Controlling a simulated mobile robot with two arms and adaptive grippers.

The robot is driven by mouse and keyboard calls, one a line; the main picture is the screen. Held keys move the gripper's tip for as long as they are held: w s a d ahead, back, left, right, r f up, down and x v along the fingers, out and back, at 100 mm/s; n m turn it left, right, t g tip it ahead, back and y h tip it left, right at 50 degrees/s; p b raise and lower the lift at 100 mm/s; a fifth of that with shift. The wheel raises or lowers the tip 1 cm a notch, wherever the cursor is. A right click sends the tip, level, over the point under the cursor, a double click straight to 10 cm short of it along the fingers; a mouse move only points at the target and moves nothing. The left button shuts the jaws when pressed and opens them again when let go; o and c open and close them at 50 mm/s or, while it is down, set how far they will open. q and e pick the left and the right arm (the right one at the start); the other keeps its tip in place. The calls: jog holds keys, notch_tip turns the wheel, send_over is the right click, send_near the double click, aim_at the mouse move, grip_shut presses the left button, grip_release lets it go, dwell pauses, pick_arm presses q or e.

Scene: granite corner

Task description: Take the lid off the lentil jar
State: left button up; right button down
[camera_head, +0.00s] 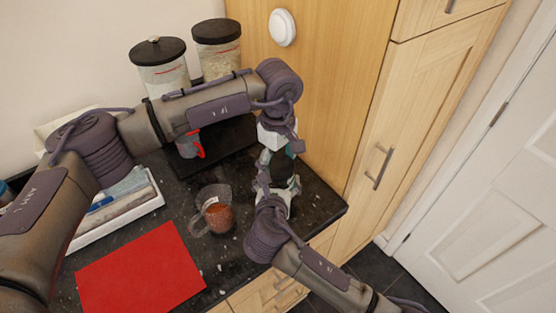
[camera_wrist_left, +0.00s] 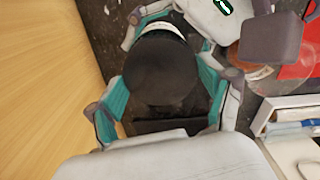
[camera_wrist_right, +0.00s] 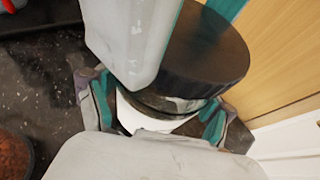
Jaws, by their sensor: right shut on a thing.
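A jar with a dark round lid (camera_head: 282,168) stands near the counter's right corner, mostly hidden between my grippers; its contents cannot be seen. The lid fills the middle of the left wrist view (camera_wrist_left: 162,68) and the top of the right wrist view (camera_wrist_right: 208,55). My right gripper (camera_head: 275,192) is shut on the jar's body (camera_wrist_right: 150,118), just below the lid; its fingers lie on both sides. My left gripper (camera_head: 279,150) is above, fingers apart on either side of the lid (camera_wrist_left: 165,85). I cannot tell whether the lid is fully seated.
A glass jug (camera_head: 217,214) with orange-brown contents stands left of the jar. A red mat (camera_head: 140,270) and white tray (camera_head: 110,215) lie further left. Two dark-lidded canisters (camera_head: 160,70) (camera_head: 217,50) stand behind. A wooden cabinet (camera_head: 330,90) closes the right side.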

aim_at(278, 165)
pick_arm(q)
jog(key=shift+o, duration=1.3)
jog(key=shift+r, duration=2.3)
pick_arm(e)
jog(key=shift+f, duration=0.1)
pick_arm(q)
jog(key=r+m, duration=0.1)
jog(key=m, duration=0.2)
jog(key=shift+r+m, duration=0.3)
jog(key=shift+r, duration=0.1)
jog(key=r+m, duration=0.1)
jog(key=m, duration=0.2)
jog(key=shift+r, duration=0.15)
jog(key=shift+f, duration=3.85)
